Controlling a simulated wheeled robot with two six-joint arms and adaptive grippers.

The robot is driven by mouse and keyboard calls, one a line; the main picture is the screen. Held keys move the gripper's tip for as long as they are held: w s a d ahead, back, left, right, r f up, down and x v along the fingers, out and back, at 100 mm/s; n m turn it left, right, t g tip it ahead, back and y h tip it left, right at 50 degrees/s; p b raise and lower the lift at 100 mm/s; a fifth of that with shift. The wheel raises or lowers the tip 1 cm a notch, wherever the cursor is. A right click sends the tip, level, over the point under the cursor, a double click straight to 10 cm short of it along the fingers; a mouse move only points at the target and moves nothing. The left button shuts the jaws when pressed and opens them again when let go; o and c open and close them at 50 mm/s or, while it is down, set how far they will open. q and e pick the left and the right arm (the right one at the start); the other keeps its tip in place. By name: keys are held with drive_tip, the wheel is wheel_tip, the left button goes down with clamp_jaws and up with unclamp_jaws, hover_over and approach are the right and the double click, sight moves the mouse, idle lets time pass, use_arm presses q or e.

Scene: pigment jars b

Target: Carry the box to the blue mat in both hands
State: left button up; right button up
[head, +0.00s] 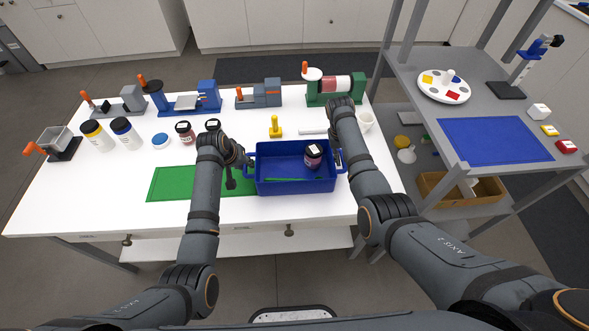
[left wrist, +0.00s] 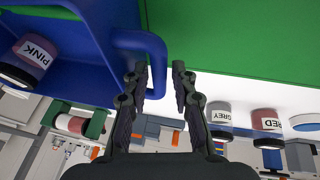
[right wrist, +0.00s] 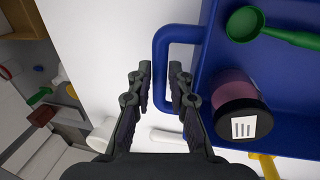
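The blue box (head: 290,187) stands on the white table with a handle at each end. It holds a jar (head: 313,156), labelled PINK in the left wrist view (left wrist: 36,52), and a green spoon (right wrist: 262,28). My left gripper (head: 249,163) is at the box's left handle (left wrist: 150,48); its fingers are apart, with the handle bar's edge between them. My right gripper (head: 338,160) is at the right handle (right wrist: 160,72); its fingers are apart on either side of the bar. The blue mat (head: 490,140) lies on the grey shelf unit at the right.
A green mat (head: 170,184) lies left of the box. Several jars and tools line the table's back, with a yellow stamp-like object (head: 276,128) just behind the box. A white palette (head: 444,87) and small blocks (head: 566,146) flank the blue mat. Shelf posts stand near the right arm.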

use_arm(q)
drive_tip(key=shift+x, duration=0.8)
use_arm(e)
drive_tip(key=shift+w+d+f, duration=0.1)
drive_tip(key=shift+d+f, duration=0.1)
drive_tip(key=shift+f, duration=0.5)
use_arm(q)
drive_tip(key=shift+r, duration=0.1)
drive_tip(key=c, duration=0.4)
use_arm(e)
drive_tip(key=c, duration=0.4)
use_arm(q)
clamp_jaws()
use_arm(e)
drive_tip(key=shift+r, duration=0.1)
